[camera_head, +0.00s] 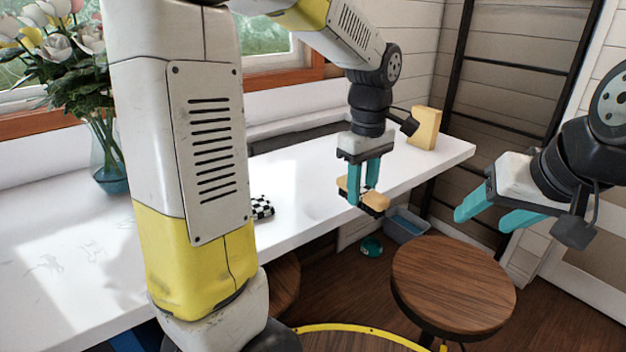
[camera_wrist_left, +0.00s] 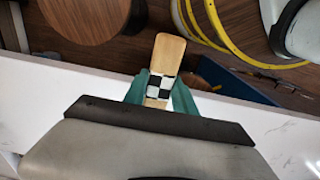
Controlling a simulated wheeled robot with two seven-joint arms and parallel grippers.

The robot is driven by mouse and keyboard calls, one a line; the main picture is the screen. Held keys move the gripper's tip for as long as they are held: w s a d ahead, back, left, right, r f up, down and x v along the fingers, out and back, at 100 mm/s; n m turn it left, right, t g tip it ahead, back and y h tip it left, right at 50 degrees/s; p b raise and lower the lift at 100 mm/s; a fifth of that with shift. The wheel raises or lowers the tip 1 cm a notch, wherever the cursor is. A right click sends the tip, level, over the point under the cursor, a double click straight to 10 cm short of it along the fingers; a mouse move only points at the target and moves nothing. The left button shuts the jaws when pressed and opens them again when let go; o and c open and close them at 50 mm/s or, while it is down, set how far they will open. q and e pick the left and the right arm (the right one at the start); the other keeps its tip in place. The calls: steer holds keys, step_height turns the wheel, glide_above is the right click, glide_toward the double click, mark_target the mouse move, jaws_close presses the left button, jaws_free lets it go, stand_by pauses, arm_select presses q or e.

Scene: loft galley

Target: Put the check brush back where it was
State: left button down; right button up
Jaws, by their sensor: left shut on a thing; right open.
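The check brush (camera_head: 376,201) is held between the teal fingers of my left gripper (camera_head: 363,197). In the left wrist view the brush (camera_wrist_left: 167,53) is a pale wooden piece with a black-and-white checked band between the fingers (camera_wrist_left: 160,88). The brush is at the front edge of the white counter (camera_head: 318,180), and in the wrist view its wooden end shows beyond that edge. The fingers hide part of it. My right gripper (camera_head: 483,218) is open and empty at the right, apart from the counter.
A checked object (camera_head: 262,207) lies on the counter, partly hidden by my left arm. A tan block (camera_head: 424,128) stands near the counter's right end. A flower vase (camera_head: 109,160) stands at the left. A round wooden stool (camera_head: 452,282) stands in front. Counter between is clear.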

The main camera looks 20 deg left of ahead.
arm_select(q)
glide_above(325, 189)
steer(key=shift+f, duration=2.45)
steer(key=c, duration=1)
jaws_free()
steer(key=shift+f, duration=0.15)
